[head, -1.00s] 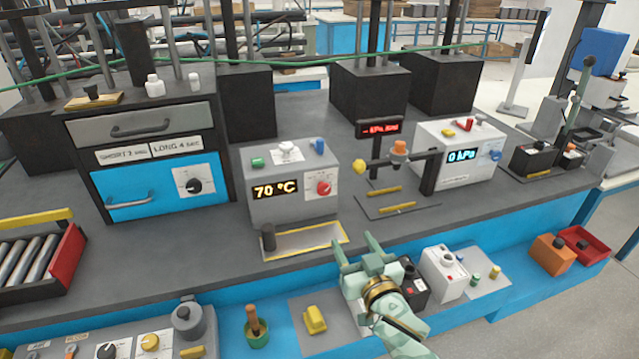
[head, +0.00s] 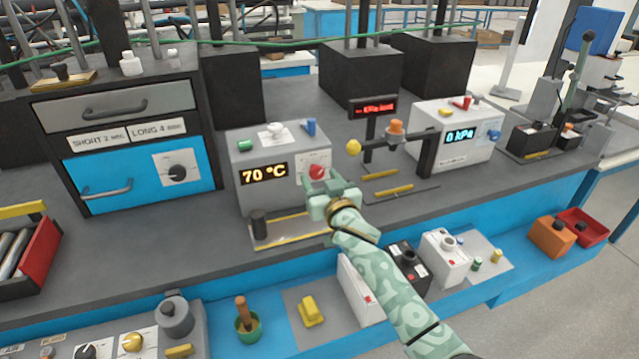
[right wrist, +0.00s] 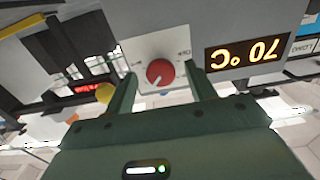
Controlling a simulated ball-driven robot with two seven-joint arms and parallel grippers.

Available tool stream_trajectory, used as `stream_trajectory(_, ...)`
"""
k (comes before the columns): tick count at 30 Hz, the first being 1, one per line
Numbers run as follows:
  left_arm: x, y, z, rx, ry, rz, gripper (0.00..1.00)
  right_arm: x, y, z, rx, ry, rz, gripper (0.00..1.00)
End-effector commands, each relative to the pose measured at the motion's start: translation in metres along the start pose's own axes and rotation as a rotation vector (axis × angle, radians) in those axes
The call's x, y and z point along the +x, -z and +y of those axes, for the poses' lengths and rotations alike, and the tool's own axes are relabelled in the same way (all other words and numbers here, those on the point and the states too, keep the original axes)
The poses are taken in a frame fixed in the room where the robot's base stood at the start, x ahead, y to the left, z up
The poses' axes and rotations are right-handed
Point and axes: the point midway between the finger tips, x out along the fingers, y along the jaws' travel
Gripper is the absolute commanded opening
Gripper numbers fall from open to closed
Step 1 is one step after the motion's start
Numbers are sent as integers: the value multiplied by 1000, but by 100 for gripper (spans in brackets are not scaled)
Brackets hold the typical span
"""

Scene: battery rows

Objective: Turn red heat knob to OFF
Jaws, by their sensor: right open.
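The red heat knob (head: 317,172) is on the front of a grey box (head: 240,180) whose display reads 70 °C. In the right wrist view the red knob (right wrist: 160,72) sits on a white dial plate, its pale pointer mark toward the lower side of the picture. My right gripper (head: 322,186) is open right in front of the knob. In the right wrist view its two fingers (right wrist: 160,88) stand on either side of the knob, with gaps visible between them and it. The left gripper is not in view.
A stand with a yellow ball (head: 353,147) and an orange knob (head: 396,127) is close to the right of the box. A black post (head: 259,223) stands on a yellow-edged tray (head: 290,236) in front. A blue-doored oven (head: 150,180) stands left.

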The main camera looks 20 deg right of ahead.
Motion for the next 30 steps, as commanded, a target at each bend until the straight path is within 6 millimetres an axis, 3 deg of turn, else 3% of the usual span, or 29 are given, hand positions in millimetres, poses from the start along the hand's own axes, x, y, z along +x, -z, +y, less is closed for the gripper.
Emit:
stream_trajectory(10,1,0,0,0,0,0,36,5,1,0,0,0,1,55)
stream_trajectory(15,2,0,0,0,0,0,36,5,1,0,0,0,1,11)
stream_trajectory(30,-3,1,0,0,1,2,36,5,2,0,-110,0,0,11)
